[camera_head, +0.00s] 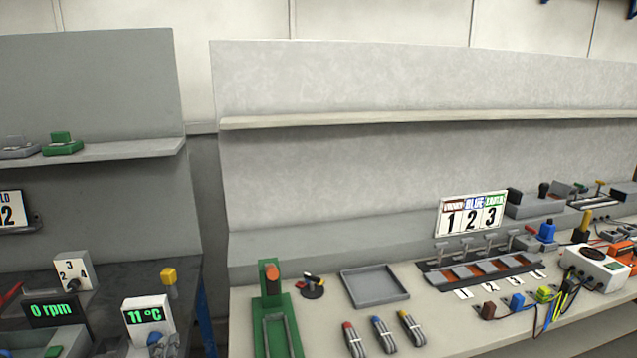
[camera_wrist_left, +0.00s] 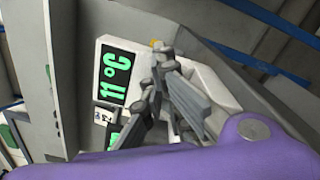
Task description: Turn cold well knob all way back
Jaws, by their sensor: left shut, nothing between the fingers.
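The cold well's white display box (camera_head: 147,315) stands at the lower left in the head view and reads 11 °C in green. A blue knob (camera_head: 154,338) shows below the readout, partly cut off by grey parts. In the left wrist view the display (camera_wrist_left: 116,74) appears turned on its side. My left gripper (camera_wrist_left: 162,72) is shut and empty, close in front of the white box; it hides the knob there, so I cannot tell whether it touches it. In the head view only a small grey part of it shows at the bottom edge. My right gripper is out of view.
A 0 rpm display (camera_head: 50,310) and a numbered dial box (camera_head: 74,270) stand to the left. A yellow-topped post (camera_head: 169,277) stands behind the cold well. A gap separates this bench from the light bench (camera_head: 325,320), which holds a grey tray (camera_head: 374,301) and cables.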

